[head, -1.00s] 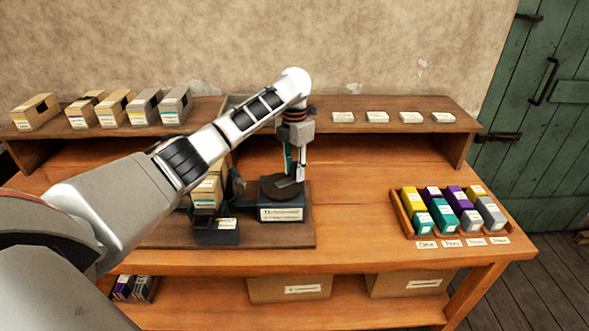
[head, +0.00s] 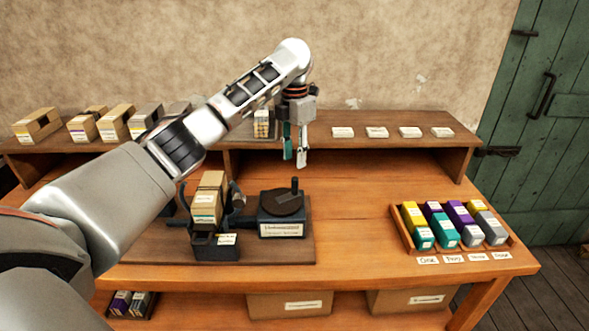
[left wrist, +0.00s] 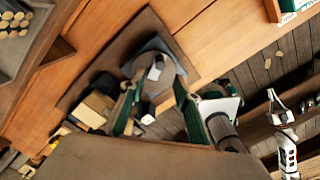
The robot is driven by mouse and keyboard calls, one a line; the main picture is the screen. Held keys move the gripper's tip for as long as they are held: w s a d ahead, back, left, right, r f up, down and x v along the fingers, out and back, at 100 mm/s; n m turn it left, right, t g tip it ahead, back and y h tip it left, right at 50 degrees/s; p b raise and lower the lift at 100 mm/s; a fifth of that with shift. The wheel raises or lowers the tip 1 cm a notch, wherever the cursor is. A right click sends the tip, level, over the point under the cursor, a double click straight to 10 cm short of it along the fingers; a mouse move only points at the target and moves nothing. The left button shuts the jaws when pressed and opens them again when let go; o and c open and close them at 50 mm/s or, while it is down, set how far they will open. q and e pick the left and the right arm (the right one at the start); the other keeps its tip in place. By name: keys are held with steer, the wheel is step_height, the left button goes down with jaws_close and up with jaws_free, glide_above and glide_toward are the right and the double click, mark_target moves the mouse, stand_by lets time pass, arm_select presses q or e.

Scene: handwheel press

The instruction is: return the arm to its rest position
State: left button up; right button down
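My left gripper (head: 295,160) hangs above the bench in front of the shelf, fingers pointing down. It is open and empty; its two dark green fingers stand apart in the left wrist view (left wrist: 157,112). Below it, clear of the fingers, is the handwheel press: a dark round wheel (head: 282,204) with an upright knob on a labelled base (head: 281,230). The press also shows beyond the fingers in the left wrist view (left wrist: 160,65). What looks like my right arm shows small at that view's right; its gripper (left wrist: 271,97) is too small to judge.
A holder (head: 216,248) with stacked tan boxes (head: 208,200) stands left of the press. A tray (head: 403,232) of coloured blocks is at the right. The shelf (head: 350,150) carries boxes and white cards. The bench between press and tray is clear.

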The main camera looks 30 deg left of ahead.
arm_select(q)
steer(key=shift+r, duration=0.85)
steer(key=shift+f, duration=0.1)
